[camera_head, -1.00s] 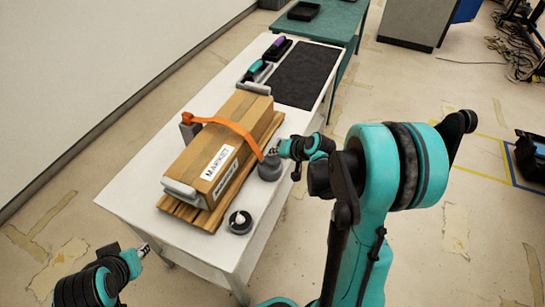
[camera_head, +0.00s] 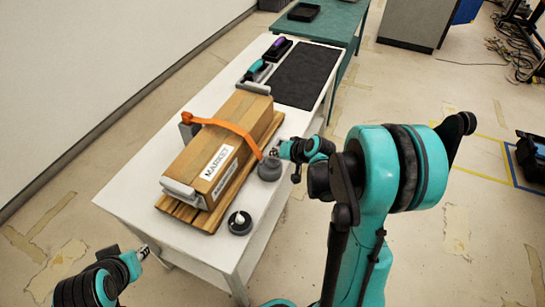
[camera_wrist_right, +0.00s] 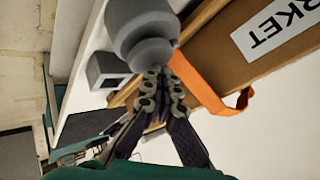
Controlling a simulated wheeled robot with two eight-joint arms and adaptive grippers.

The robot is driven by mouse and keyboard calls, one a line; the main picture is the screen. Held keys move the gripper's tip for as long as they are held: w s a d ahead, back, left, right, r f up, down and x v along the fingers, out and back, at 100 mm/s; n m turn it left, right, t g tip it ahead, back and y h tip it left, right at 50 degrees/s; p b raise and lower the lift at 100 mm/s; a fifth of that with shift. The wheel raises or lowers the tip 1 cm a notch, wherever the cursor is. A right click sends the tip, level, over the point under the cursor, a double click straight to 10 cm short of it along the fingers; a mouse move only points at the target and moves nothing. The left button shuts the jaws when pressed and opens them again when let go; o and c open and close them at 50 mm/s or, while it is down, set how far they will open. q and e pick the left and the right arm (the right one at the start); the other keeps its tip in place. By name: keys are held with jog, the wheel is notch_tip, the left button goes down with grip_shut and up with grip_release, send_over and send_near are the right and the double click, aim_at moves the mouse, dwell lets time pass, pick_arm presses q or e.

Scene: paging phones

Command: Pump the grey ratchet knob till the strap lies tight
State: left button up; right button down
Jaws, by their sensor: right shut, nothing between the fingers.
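The grey ratchet knob (camera_head: 269,169) stands on the white table at the right side of the wooden box (camera_head: 215,155). It fills the top middle of the right wrist view (camera_wrist_right: 140,30). The orange strap (camera_head: 228,126) runs over the box and down to the knob; in the right wrist view the strap (camera_wrist_right: 200,85) shows a bend standing away from the box. My right gripper (camera_head: 276,151) is shut and empty, its tips (camera_wrist_right: 158,75) right at the knob; whether they touch it I cannot tell. My left gripper (camera_head: 145,252) is off the table's near left edge, its jaw state unclear.
The box, labelled MARKET, lies on a wooden slatted base (camera_head: 205,218) with grey end pieces. A round dark dish (camera_head: 240,223) with a white piece sits near the front. A black mat (camera_head: 305,75) and small tools (camera_head: 256,70) lie at the far end. The table's left side is clear.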

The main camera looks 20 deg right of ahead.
jog(key=shift+f, duration=0.2)
jog(key=shift+r, duration=0.15)
dwell(0.3)
jog(key=shift+r+p, duration=1.05)
jog(key=shift+r, duration=0.3)
jog(key=shift+r+p, duration=1.95)
jog(key=shift+r, duration=0.55)
notch_tip(320, 180, up, 4)
jog(key=p, duration=0.6)
send_over(274, 160)
jog(key=shift+f, duration=0.1)
jog(key=shift+f+b, duration=0.15)
jog(key=shift+b, duration=0.2)
